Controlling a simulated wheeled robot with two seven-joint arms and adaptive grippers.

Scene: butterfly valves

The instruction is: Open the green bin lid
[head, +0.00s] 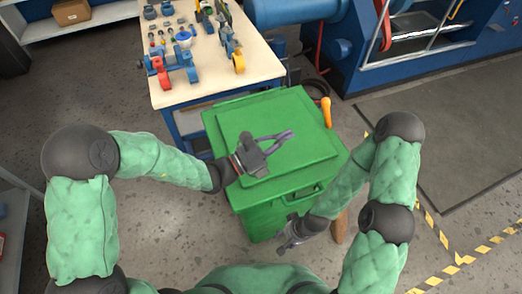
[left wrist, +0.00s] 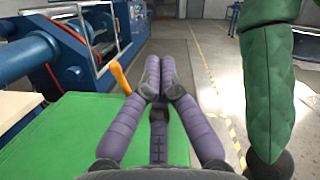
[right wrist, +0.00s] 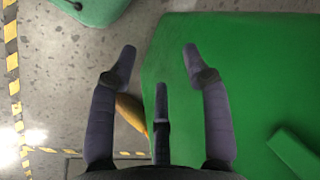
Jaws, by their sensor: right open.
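The green bin (head: 262,218) stands in front of me with its green lid (head: 227,122) lying flat on top. A handle (head: 304,193) is on its front side near the upper edge. My left gripper (head: 288,134) is over the lid, its fingertips together and nothing between them. In the left wrist view its fingers (left wrist: 160,72) point across the lid (left wrist: 62,140). My right gripper (head: 284,244) is low by the bin's front. In the right wrist view its fingers (right wrist: 160,52) are apart and empty, with a green bin surface (right wrist: 262,80) on the right.
A workbench (head: 262,66) with valves and small parts stands behind the bin. An orange handle (head: 326,111) sticks up at the bin's back right. A brown object (head: 340,228) is beside my right gripper. Blue machinery (head: 350,50) stands behind right. Open floor with striped tape lies at right.

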